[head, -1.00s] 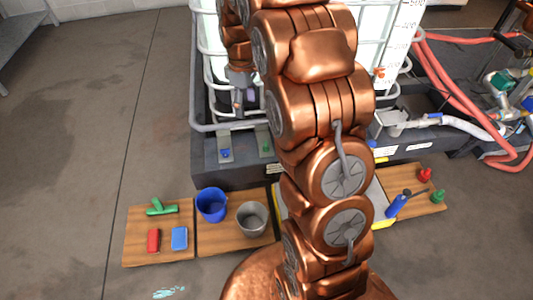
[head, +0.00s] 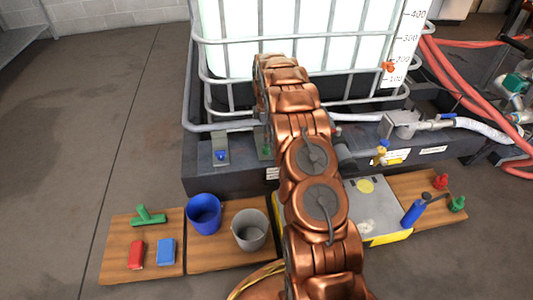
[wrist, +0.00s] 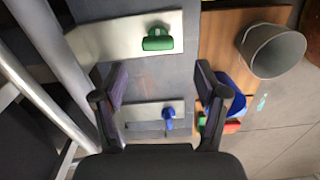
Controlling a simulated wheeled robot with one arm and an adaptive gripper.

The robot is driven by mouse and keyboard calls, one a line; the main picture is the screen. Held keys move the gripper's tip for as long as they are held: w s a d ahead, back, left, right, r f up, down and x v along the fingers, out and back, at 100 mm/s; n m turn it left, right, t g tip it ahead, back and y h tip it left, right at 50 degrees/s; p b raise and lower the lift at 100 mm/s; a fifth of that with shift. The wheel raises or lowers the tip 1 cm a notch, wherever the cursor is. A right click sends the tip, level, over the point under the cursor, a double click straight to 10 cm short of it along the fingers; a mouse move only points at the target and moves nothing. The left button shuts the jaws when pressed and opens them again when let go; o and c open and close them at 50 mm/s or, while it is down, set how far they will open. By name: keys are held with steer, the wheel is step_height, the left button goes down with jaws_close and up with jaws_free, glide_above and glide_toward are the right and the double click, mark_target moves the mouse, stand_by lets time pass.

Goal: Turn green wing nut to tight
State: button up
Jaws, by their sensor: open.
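The green wing nut (head: 266,149) sits on a metal plate on the dark base of the tank, partly behind my arm in the head view. In the wrist view the green wing nut (wrist: 157,39) is on its pale plate (wrist: 110,40), beyond the fingertips and roughly in line with the gap between them. My gripper (wrist: 160,80) is open, with nothing between its two dark fingers. It is hidden behind my arm in the head view. A blue wing nut (wrist: 169,118) on a second plate shows between the fingers, lower in the wrist view.
The caged white tank (head: 300,40) stands behind the wing nuts. Wooden boards (head: 195,262) on the floor carry a blue bucket (head: 204,214), a grey bucket (head: 249,230), a green tool (head: 148,216) and small blocks. Red hoses (head: 455,80) lie at right. Open floor is at left.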

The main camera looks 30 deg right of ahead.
mark_target(266, 145)
steer(key=shift+w+d+f, duration=0.1)
steer(key=shift+d+f, duration=0.05)
steer(key=shift+f, duration=0.45)
step_height(266, 145, down, 7)
steer(key=b, duration=0.2)
steer(key=shift+f+b, duration=0.15)
steer(key=shift+b, duration=0.25)
steer(key=c, duration=1.2)
